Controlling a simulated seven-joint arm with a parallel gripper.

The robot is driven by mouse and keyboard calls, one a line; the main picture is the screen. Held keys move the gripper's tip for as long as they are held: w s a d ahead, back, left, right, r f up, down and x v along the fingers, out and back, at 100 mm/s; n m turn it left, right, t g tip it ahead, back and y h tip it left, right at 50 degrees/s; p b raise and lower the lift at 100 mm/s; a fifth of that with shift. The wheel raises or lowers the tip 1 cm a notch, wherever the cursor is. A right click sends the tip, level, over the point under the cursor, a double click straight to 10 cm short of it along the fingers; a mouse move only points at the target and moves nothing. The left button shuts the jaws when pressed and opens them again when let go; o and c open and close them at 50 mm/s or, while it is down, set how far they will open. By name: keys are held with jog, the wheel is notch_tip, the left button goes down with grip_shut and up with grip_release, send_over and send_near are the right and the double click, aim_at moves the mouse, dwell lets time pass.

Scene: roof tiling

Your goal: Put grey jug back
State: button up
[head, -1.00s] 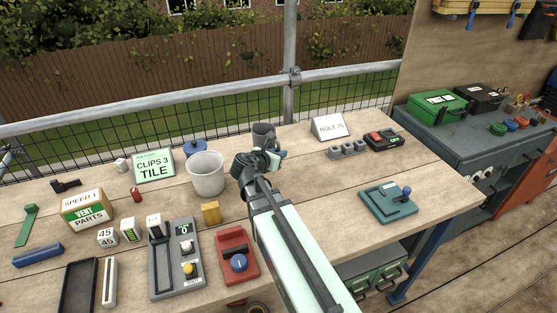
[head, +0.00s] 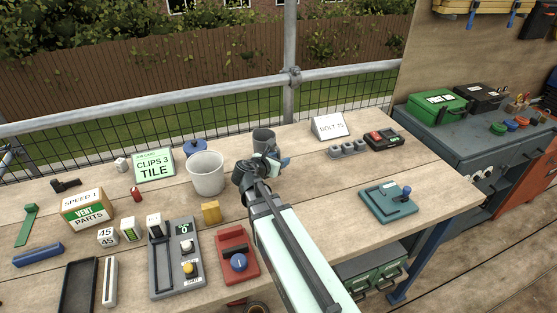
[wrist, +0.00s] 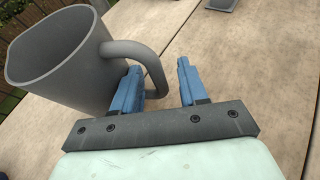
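The grey jug (head: 263,137) stands upright on the wooden bench beyond my gripper (head: 279,161) in the head view. In the wrist view the jug (wrist: 62,62) fills the upper left, with its open mouth and its handle (wrist: 150,62) visible. My gripper (wrist: 160,88) is open, with its two blue fingers apart. The outer part of the handle shows between the fingers, close to the left finger, which overlaps the handle. I cannot tell whether they touch. The jug's far side is hidden.
A white bucket (head: 206,174) stands left of my gripper, with a blue-lidded pot (head: 195,147) behind it. A white sign (head: 329,126) and a grey socket strip (head: 347,149) are to the right. A yellow block (head: 211,212) lies nearer. Bare bench lies right of my gripper.

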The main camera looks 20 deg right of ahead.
jog(key=shift+r, duration=0.1)
jog(key=shift+v, duration=3.8)
